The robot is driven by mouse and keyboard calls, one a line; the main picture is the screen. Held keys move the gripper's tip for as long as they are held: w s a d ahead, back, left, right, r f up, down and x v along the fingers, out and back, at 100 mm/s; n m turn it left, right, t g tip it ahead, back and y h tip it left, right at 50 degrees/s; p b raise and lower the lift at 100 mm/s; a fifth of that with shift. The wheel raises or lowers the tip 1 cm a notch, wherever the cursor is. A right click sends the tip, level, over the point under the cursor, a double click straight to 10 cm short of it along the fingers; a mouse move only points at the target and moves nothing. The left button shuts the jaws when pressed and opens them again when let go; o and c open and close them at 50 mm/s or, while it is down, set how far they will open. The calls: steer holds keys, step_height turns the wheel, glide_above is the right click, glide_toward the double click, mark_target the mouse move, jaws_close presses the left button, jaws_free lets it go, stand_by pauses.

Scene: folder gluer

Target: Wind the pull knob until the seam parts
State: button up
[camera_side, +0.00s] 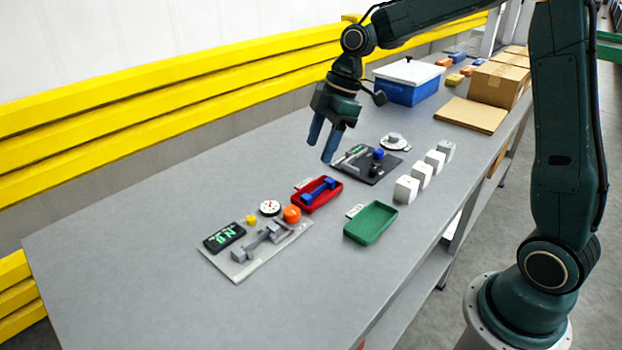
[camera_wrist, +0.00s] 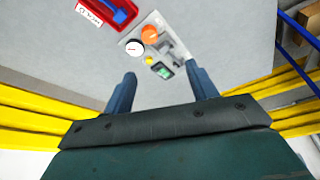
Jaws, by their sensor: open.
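A light grey plate (camera_side: 238,274) at the table's near left carries an orange knob (camera_side: 292,214), which I take for the pull knob. Also on or beside the plate are a round white dial (camera_side: 270,208), a small yellow button (camera_side: 251,220), a black display with green marks (camera_side: 224,237) and grey clamp-like parts (camera_side: 256,243). I cannot make out a seam. The wrist view shows the orange knob (camera_wrist: 150,34) beyond my fingers, beside the dial (camera_wrist: 135,48). My gripper (camera_side: 319,151) is open and empty, above the table and apart from the knob.
A red tray (camera_side: 304,206) holds a blue part. A green tray (camera_side: 371,238) and several white blocks (camera_side: 406,190) stand to its right. A dark plate (camera_side: 362,173) with a blue knob (camera_side: 378,154) lies behind. A blue bin (camera_side: 408,92) and cartons (camera_side: 494,85) stand farther back.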

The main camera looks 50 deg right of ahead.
steer(key=s+a+r+m+t+h, duration=0.1)
steer(key=s+r+m, duration=0.2)
steer(key=s, duration=0.4)
steer(key=s+a+r+m+t+h, duration=0.1)
steer(key=s+r+m, duration=0.2)
steer(key=s, duration=0.4)
steer(key=shift+r+m, duration=0.4)
steer(key=shift+r, duration=0.5)
steer(key=shift+s, duration=0.1)
steer(key=s+d+f+m+t+h, duration=0.1)
steer(key=s+m, duration=0.5)
steer(key=s, duration=0.6)
steer(key=shift+d+t+h, duration=0.2)
steer(key=shift+t+h, duration=0.1)
steer(key=shift+t, duration=0.1)
steer(key=shift+w, duration=0.1)
